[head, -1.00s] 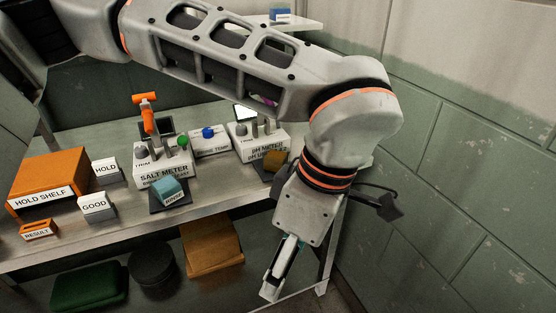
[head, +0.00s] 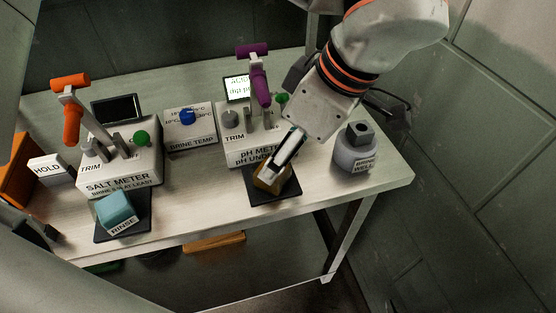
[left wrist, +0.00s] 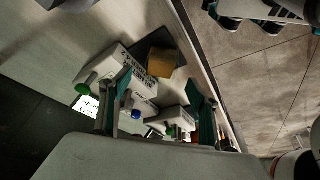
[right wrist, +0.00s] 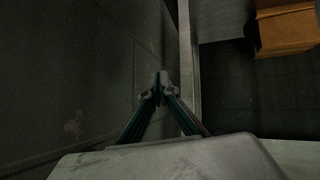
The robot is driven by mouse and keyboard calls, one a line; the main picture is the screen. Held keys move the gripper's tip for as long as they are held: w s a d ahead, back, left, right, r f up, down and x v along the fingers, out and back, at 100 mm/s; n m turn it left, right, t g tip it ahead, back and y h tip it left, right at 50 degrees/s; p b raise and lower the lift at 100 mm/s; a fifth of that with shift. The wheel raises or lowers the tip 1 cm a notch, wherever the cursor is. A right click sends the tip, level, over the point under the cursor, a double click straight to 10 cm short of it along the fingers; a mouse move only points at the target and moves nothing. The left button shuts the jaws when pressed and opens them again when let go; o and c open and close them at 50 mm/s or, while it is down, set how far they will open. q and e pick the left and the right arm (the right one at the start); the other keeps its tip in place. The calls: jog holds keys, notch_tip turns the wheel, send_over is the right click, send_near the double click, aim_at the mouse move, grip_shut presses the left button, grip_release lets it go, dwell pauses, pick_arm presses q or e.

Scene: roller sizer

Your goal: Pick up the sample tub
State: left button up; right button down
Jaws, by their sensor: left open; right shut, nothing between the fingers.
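No label naming the sample tub is readable. An unlabelled tan block-like tub (head: 272,188) stands on a dark pad (head: 283,194) before the pH meter. The tub also shows in the left wrist view (left wrist: 162,63).
A grey brine well (head: 356,150) stands at the right table end. The pH meter (head: 252,150), with a purple lever, and the salt meter (head: 122,170), with an orange lever, stand behind. A teal rinse block (head: 116,213) sits left. An orange box (right wrist: 288,30) is below the tabletop.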

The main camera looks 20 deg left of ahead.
pick_arm(q)
jog(key=shift+s+x, duration=0.2)
jog(key=shift+x, duration=0.75)
jog(key=b+x, duration=0.1)
jog(key=x, duration=0.4)
jog(key=shift+w+f, duration=0.15)
jog(key=c, duration=1.4)
jog(key=shift+r, duration=0.2)
